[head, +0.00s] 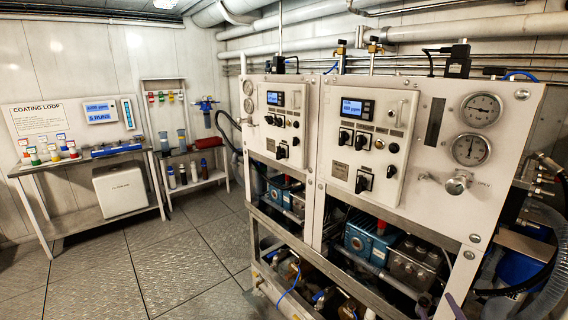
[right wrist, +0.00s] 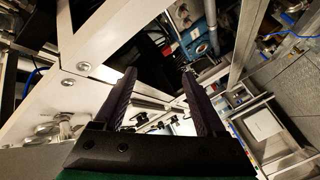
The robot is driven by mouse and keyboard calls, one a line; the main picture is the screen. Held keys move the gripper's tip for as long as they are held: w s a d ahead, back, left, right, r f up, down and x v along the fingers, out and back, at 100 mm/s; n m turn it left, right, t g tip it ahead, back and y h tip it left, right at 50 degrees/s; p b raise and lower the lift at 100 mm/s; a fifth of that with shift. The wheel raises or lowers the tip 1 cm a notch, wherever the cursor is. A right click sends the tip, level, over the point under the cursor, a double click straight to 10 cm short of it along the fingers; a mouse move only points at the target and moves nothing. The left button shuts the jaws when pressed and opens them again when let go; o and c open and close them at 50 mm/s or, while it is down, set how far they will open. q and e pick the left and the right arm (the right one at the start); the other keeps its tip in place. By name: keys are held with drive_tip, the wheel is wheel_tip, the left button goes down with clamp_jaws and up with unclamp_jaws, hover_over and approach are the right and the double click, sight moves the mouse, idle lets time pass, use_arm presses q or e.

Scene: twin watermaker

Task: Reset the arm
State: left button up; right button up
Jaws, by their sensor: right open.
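My right gripper (head: 439,304) shows only as fingertips at the bottom edge of the head view, in front of the lower part of the watermaker's frame. In the right wrist view my right gripper (right wrist: 159,75) is open, with its two dark ribbed fingers apart and nothing between them. The twin watermaker (head: 420,195) fills the right of the head view, with white panels, two lit displays, black knobs and two round gauges. Most of my right arm is hidden. My left gripper is not in view.
The watermaker's metal frame (right wrist: 92,35) is close to the fingers in the right wrist view. Blue pumps (head: 366,242) sit inside its lower bay. A bench (head: 86,162) with bottles stands at the far left. The plated floor (head: 160,265) between is clear.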

drive_tip(key=s+a+f+m+g+y, duration=0.1)
drive_tip(key=s+a+f+g, duration=0.1)
drive_tip(key=f, duration=0.9)
drive_tip(key=s+a+f+m+g+y, duration=0.1)
drive_tip(key=s+a+f+g, duration=0.15)
drive_tip(key=f, duration=0.75)
drive_tip(key=s+a+f+m+g+y, duration=0.1)
drive_tip(key=s+a+f+g, duration=0.15)
drive_tip(key=f, duration=0.85)
drive_tip(key=s+a+f+g+y, duration=0.1)
drive_tip(key=s+f+g, duration=0.3)
drive_tip(key=s+f, duration=0.5)
drive_tip(key=s+a+f+m+g, duration=0.1)
drive_tip(key=s+a+f+g, duration=0.2)
drive_tip(key=s+f, duration=0.6)
drive_tip(key=s+g, duration=0.1)
drive_tip(key=s, duration=0.6)
drive_tip(key=shift+s+a+f+g+y, duration=0.25)
drive_tip(key=shift+s+a+g+y, duration=0.05)
drive_tip(key=shift+s+a+y, duration=0.1)
